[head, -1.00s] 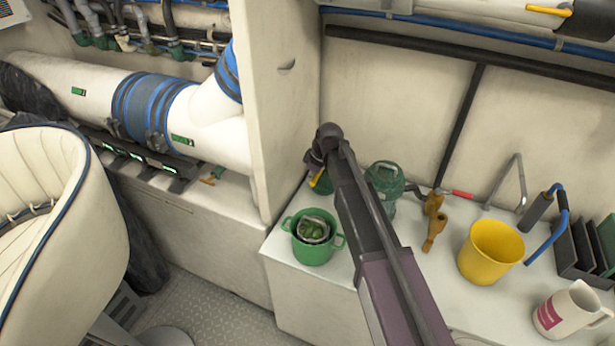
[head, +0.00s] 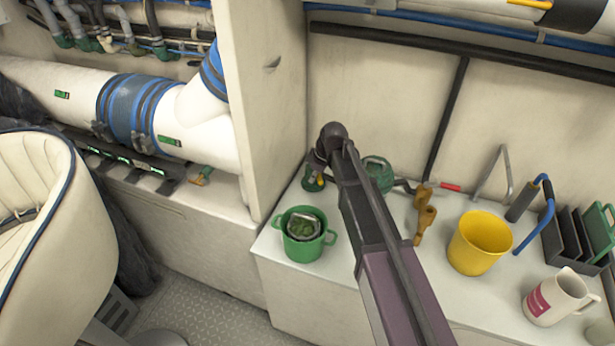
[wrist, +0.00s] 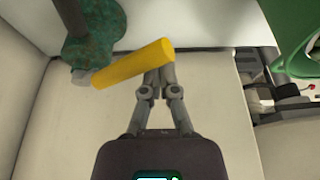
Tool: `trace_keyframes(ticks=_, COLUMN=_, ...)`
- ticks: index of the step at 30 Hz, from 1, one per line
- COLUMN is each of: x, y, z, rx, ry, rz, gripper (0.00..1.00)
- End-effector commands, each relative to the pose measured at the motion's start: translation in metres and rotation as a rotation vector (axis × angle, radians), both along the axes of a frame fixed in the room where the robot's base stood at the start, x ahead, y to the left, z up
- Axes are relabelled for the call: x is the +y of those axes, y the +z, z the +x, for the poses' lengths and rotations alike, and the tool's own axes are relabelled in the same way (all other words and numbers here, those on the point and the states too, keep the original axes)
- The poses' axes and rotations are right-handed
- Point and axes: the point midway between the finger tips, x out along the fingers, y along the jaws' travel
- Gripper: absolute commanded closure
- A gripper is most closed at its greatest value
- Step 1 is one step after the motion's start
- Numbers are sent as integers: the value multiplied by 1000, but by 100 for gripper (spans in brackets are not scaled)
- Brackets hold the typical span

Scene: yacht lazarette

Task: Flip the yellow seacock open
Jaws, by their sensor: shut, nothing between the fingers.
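The seacock has a yellow bar handle (wrist: 125,66) and a weathered green body (wrist: 92,38) in the wrist view. The handle lies at a slant, its right end higher. My gripper (wrist: 158,74) is shut and empty, its fingertips right at the handle's right half. I cannot tell whether they touch it. My gripper is mostly hidden there behind my own arm.
A green two-handled pot (head: 303,247) stands on the white counter (head: 400,270) just left of my arm. To the right are a green round object (head: 379,172), brass fittings (head: 424,215), a yellow bucket (head: 470,258) and a jug (head: 553,298). A tall partition (head: 265,110) rises at left.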

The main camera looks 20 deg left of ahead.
Motion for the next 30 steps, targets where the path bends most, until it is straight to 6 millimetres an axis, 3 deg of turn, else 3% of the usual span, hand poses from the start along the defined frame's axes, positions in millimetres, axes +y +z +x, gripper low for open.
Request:
trace_keyframes(ticks=20, x=1, y=-1, z=0, rx=0, ry=0, rz=0, gripper=100)
trace_keyframes(ticks=30, x=27, y=-8, z=-9, rx=0, ry=-2, rz=0, gripper=100)
